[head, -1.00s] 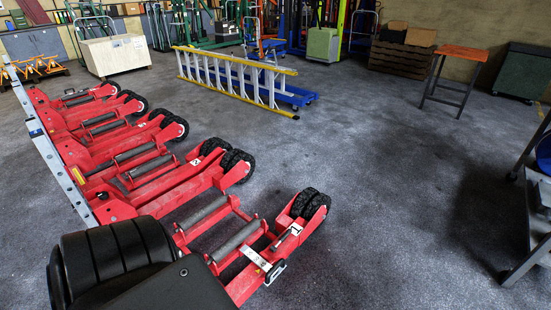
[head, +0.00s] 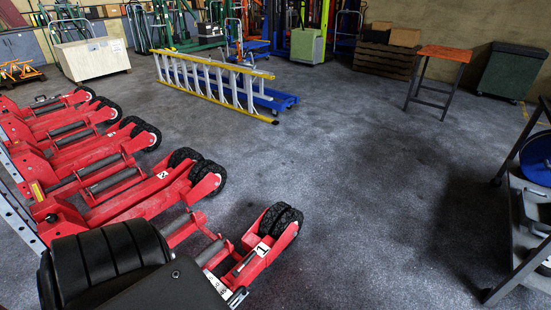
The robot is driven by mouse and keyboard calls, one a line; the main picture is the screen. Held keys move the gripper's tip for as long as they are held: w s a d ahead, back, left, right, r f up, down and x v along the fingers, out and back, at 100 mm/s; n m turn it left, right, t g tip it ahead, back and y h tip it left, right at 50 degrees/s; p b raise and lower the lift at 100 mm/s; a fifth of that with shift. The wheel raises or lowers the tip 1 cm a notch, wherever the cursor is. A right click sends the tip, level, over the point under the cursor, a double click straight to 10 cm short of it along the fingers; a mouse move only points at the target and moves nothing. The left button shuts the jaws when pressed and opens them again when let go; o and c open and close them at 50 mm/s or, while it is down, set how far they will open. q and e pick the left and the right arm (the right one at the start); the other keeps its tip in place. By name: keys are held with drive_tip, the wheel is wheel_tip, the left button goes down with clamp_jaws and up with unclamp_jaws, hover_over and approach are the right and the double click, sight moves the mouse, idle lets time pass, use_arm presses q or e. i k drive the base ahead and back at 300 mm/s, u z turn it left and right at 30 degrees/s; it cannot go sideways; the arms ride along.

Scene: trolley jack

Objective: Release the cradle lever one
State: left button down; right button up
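A red wheeled jack labelled "1" (head: 252,262) stands nearest, at the lower middle of the head view. It has black rollers and a pair of black wheels. A silver lever or handle (head: 236,298) shows at its lower side, partly cut off by the frame edge and by a black part in front that looks like mine. A second red jack labelled "2" (head: 150,200) stands behind it to the left. Neither of my grippers is in view.
Further red jacks (head: 62,125) line the left side. A yellow and grey ladder (head: 215,88) lies by a blue platform beyond them. A dark cart (head: 530,215) stands at the right edge and an orange-topped stand (head: 440,55) at the back right. The middle floor is clear.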

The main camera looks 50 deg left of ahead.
sight(247, 261)
drive_tip(key=i, duration=3)
drive_tip(key=u, duration=3.95)
drive_tip(key=k, duration=0.3)
drive_tip(key=z, duration=1.3)
